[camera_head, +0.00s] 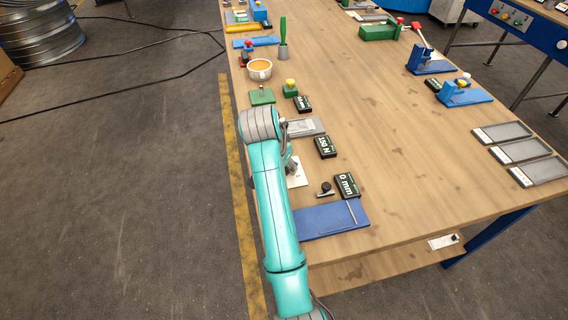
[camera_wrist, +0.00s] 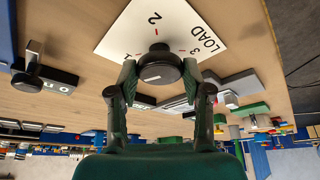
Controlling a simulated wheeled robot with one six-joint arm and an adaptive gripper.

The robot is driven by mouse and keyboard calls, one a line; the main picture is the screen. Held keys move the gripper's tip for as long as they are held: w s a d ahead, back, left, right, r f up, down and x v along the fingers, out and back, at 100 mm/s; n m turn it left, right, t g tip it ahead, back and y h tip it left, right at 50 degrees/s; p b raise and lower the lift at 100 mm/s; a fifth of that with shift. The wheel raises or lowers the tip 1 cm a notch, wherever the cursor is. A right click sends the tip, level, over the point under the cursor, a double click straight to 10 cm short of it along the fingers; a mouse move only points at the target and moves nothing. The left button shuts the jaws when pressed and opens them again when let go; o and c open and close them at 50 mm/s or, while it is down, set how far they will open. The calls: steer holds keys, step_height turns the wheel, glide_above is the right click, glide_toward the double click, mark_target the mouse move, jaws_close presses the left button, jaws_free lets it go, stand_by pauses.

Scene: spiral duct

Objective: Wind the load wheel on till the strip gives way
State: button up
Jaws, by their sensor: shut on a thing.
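The load wheel is a round black knob (camera_wrist: 158,66) on a white card (camera_wrist: 175,22) marked LOAD with 1, 2 and 3, in the wrist view. My gripper (camera_wrist: 160,80) is shut on it, one finger at each side. In the head view the card (camera_head: 299,174) shows beside my arm, which hides the wheel. A black display (camera_head: 325,147) there reads what looks like 150 N. Another display (camera_head: 346,186) reads 0 mm. A grey fixture (camera_head: 305,127) lies behind my wrist; I cannot make out the strip.
A blue plate (camera_head: 325,221) with a thin rod and a small black knob (camera_head: 325,188) lie nearer the table's front. A green block (camera_head: 262,96), a third display (camera_head: 303,104) and an orange-filled cup (camera_head: 259,69) stand farther back. The table's middle is clear.

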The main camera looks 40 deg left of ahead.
steer(key=m+h, duration=0.1)
steer(key=m, duration=0.3)
steer(key=m+h, duration=0.1)
steer(key=m, duration=0.2)
steer(key=shift+a+g+h, duration=0.25)
steer(key=shift+g+h, duration=0.05)
stand_by(0.4)
steer(key=o, duration=1.1)
steer(key=shift+o, duration=0.2)
